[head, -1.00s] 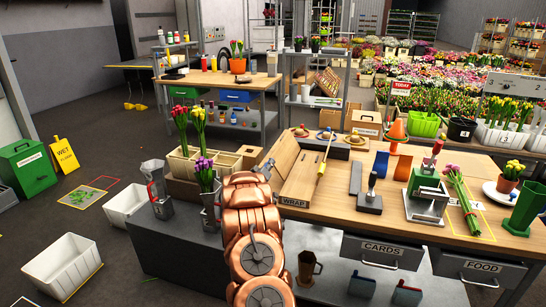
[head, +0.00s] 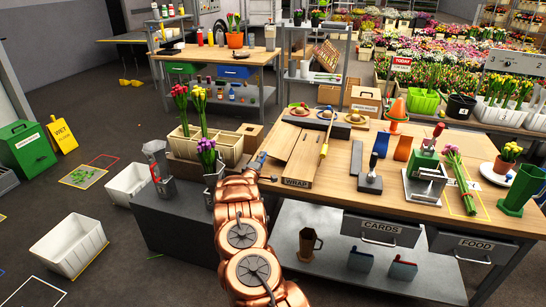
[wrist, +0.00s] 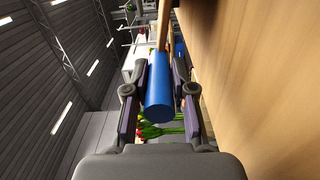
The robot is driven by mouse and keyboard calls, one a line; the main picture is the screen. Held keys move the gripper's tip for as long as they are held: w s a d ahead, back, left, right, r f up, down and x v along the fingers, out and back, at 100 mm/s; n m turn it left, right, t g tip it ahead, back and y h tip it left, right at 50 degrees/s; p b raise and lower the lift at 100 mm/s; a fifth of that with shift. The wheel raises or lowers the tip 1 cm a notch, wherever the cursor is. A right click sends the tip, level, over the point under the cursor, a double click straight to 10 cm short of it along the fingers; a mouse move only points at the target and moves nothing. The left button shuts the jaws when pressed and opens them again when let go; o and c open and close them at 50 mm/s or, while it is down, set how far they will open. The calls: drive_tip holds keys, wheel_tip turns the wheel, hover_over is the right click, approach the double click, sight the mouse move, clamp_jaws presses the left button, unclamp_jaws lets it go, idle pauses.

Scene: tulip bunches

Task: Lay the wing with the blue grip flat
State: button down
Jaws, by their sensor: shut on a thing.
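The wooden wrap board (head: 301,165), labelled WRAP on its front edge, lies at the left of the table. The wing with the blue grip (head: 280,143) is its left panel; in the head view it looks low, but I cannot tell whether it is fully flat. The blue grip (wrist: 160,98) is a blue cylinder in the wrist view, between the two fingers. My gripper (head: 260,163) is shut on it at the board's left edge. My copper arm hides part of the board's near left side. A yellow grip (head: 324,151) lies at the board's right side.
Wooden boxes of tulips (head: 207,145) and a vase of purple tulips (head: 208,170) stand close left of my arm.

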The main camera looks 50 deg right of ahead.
drive_tip(key=shift+f, duration=0.55)
drive_tip(key=c, duration=1)
unclamp_jaws()
drive_tip(key=shift+a, duration=0.1)
drive_tip(key=shift+s+a+r, duration=0.1)
drive_tip(key=shift+s+a, duration=0.05)
drive_tip(key=shift+a, duration=0.3)
drive_tip(key=shift+v, duration=5.5)
